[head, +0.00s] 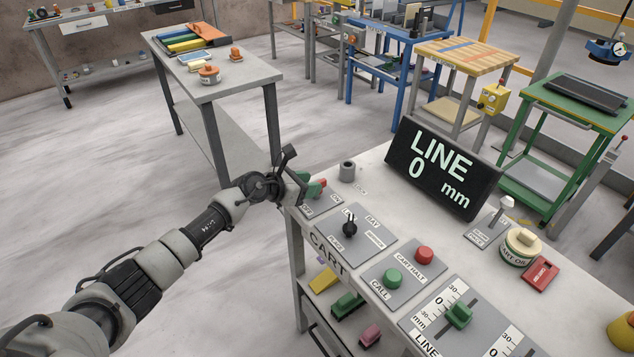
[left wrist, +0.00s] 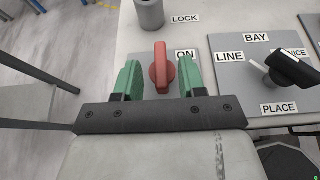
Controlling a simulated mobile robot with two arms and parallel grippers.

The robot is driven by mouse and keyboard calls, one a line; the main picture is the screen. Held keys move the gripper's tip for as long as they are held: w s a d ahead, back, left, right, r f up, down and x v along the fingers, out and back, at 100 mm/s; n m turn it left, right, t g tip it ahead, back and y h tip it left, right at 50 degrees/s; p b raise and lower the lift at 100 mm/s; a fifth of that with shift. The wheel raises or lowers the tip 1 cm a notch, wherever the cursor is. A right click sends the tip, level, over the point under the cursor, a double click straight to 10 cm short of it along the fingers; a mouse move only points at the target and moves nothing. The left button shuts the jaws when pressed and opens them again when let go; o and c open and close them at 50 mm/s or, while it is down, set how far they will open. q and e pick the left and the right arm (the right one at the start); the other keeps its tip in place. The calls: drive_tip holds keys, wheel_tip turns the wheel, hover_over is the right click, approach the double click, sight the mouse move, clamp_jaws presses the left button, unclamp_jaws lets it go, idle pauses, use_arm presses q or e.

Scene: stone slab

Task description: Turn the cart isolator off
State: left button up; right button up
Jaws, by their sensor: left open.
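The cart isolator is a red rotary handle (left wrist: 162,68) on a grey plate at the left end of the console. In the left wrist view the handle's long side points away from me, and the ON label (left wrist: 185,55) is to its right. In the head view the red handle (head: 321,184) is partly hidden by my gripper; the OFF label (head: 307,210) and ON label show on the plate. My left gripper (left wrist: 160,80) is open, its green fingertips on either side of the handle with a gap each side. My right gripper is not in view.
A grey cylinder (head: 347,171) stands just behind the isolator, by the LOCK label (left wrist: 185,19). A black selector knob (head: 350,228) is on the plate to the right. Green and red CART buttons (head: 392,279) and the LINE display (head: 443,168) are further right.

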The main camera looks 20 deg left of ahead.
use_arm(q)
drive_tip(key=shift+x, duration=1.45)
drive_tip(key=shift+r, duration=0.1)
clamp_jaws()
